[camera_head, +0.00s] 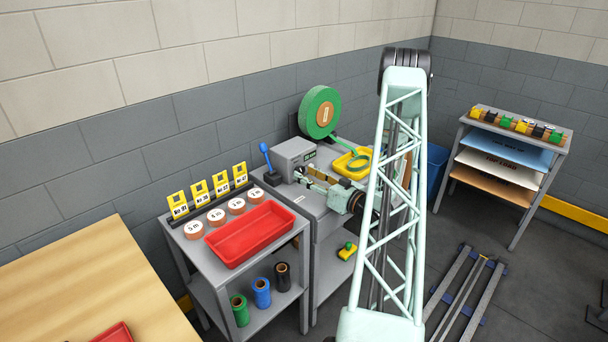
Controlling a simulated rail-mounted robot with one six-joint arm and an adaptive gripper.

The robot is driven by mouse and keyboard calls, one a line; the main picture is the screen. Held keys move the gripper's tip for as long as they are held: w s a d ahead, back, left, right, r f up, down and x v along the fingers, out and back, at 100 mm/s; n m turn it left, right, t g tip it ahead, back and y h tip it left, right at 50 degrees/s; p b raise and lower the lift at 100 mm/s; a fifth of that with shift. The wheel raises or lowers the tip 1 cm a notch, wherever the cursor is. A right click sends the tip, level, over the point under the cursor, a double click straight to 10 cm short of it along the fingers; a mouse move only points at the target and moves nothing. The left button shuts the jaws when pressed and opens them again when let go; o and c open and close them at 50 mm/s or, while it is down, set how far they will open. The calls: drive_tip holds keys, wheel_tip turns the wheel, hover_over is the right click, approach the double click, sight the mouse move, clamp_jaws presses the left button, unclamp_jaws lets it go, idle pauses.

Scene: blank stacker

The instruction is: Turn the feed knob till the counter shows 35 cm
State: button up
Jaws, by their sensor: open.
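The grey machine housing (296,153) stands on a grey bench against the wall. Its small dark counter (309,155) has green digits too small to read. My mint lattice arm crosses the right of the bench, and my wrist reaches left over it. My gripper (305,180) is small in view, open, just in front of the housing. I cannot make out the feed knob; my gripper and wrist may cover it. I cannot tell whether the gripper touches anything.
A green reel (320,112) stands behind the bench, its strip running to a yellow tray (345,167). A blue-handled lever (265,150) rises at left. A shelf holds a red tray (250,234) and yellow tags. A sheet rack (505,150) stands right.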

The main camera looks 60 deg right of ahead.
drive_tip(key=shift+s+a, duration=0.3)
drive_tip(key=shift+s, duration=1.35)
drive_tip(key=shift+s+a, duration=0.35)
drive_tip(key=shift+s, duration=1.35)
drive_tip(key=shift+s+a, duration=0.3)
drive_tip(key=shift+s, duration=1.35)
drive_tip(key=shift+w+d, duration=0.1)
